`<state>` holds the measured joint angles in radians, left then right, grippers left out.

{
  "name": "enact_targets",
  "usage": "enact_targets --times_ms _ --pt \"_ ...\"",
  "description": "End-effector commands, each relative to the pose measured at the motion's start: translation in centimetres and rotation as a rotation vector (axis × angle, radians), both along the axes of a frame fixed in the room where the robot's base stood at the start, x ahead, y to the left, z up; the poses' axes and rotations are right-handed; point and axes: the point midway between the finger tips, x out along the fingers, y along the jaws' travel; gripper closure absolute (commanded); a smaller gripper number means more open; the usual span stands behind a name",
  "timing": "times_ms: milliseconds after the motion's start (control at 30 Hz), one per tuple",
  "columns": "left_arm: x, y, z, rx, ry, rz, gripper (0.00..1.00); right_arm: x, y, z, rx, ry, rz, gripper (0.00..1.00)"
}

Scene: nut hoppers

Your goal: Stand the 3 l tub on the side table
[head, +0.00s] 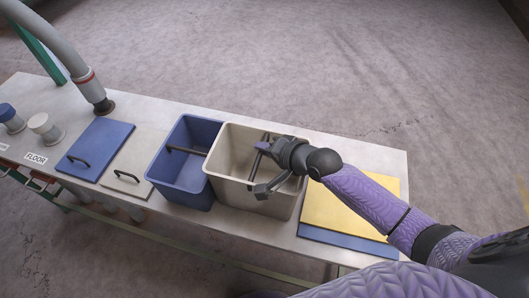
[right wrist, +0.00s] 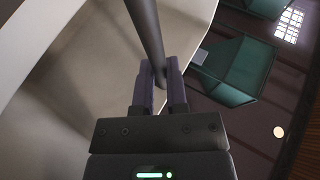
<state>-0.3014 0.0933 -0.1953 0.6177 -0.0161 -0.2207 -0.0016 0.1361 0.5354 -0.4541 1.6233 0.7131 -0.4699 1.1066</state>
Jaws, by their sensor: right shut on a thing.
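Two open tubs stand side by side on the long pale table (head: 383,158): a blue tub (head: 176,187) and a larger-looking cream tub (head: 240,197). I can read no size mark on either. My right gripper (head: 263,147) reaches over the cream tub from the right. In the right wrist view the gripper (right wrist: 160,78) is shut on a dark round bar (right wrist: 146,28), with the cream wall (right wrist: 75,80) beside it. The bar looks like the cream tub's handle; its ends are hidden. The blue tub has a similar bar (head: 184,151) across it. My left gripper is out of view.
A blue lid (head: 100,140) and a pale lid (head: 128,160) with handles lie left of the tubs. Yellow (head: 355,207) and blue (head: 345,242) boards lie at the right. A hose (head: 72,60) meets the table at the left, near a FLOOR label (head: 37,158).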

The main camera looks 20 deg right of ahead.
Motion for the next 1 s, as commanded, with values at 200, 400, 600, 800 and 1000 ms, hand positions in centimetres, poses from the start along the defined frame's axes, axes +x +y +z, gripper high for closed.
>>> enact_targets --times_ms 200,400,600,800,1000 --pt "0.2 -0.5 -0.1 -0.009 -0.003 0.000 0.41 0.0 0.0 -0.2 0.001 -0.003 0.000 1.00" --pt "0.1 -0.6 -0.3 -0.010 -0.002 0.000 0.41 0.0 0.0 -0.5 0.000 -0.002 0.000 0.64" --pt "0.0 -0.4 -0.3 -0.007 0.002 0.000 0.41 0.0 0.0 -0.4 0.000 -0.001 0.001 0.48" --pt "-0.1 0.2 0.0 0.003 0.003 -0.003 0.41 0.0 0.0 0.0 0.000 -0.002 0.000 0.48" --pt "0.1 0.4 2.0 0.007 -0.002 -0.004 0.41 -3.2 -1.8 2.3 -0.003 0.001 0.001 0.48"
